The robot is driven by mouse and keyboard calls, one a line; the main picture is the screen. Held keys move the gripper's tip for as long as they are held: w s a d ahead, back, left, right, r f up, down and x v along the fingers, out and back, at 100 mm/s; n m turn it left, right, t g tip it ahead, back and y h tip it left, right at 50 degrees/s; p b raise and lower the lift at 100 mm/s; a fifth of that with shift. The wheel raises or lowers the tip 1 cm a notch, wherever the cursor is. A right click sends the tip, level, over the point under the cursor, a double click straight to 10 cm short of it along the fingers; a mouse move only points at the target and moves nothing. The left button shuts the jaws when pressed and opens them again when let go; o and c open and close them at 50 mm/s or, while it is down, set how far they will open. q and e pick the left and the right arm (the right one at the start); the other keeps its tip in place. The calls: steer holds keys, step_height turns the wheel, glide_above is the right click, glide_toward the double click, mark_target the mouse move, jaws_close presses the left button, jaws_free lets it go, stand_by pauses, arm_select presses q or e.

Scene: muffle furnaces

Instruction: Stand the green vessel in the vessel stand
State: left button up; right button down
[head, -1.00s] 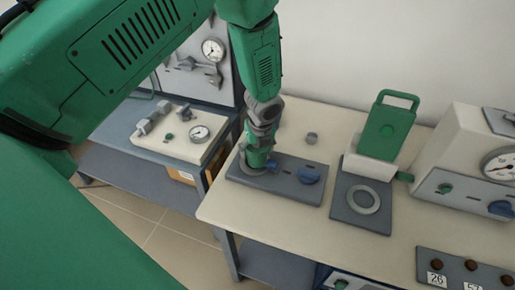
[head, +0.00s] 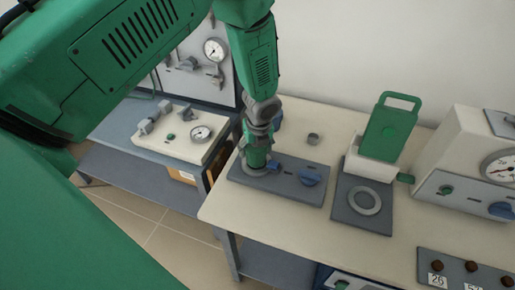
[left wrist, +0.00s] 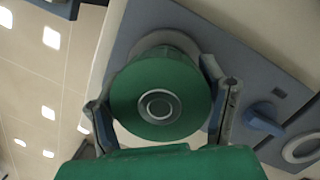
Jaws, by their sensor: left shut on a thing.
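The green vessel (head: 257,157) is held by my left gripper (head: 259,142) above the left end of a blue-grey base (head: 292,188). A pale ring lies around or just under the vessel's lower end; I cannot tell whether the vessel is seated in it. In the left wrist view the round green vessel end (left wrist: 160,85) sits between the two fingers of my left gripper (left wrist: 162,108), with the pale ring (left wrist: 165,40) partly hidden behind it. I cannot tell for certain which fixture is the vessel stand. My right gripper is not in view.
To the right is a dark plate with a flat ring (head: 364,201) and a green-handled device (head: 390,130). A small grey cylinder (head: 312,139) stands behind on the cream bench (head: 240,215).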

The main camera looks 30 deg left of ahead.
arm_select(q)
steer(key=shift+a+f, duration=0.2)
steer(key=shift+a, duration=0.3)
steer(key=shift+d+f, duration=0.1)
steer(key=shift+d, duration=0.2)
steer(key=shift+s+d, duration=0.1)
steer(key=shift+d, duration=0.25)
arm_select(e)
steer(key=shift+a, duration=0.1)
arm_select(q)
steer(key=shift+a, duration=0.2)
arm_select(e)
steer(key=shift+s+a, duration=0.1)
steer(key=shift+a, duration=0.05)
arm_select(q)
steer(key=shift+s+d+f, duration=0.15)
steer(key=shift+d+f, duration=0.05)
steer(key=shift+f, duration=0.3)
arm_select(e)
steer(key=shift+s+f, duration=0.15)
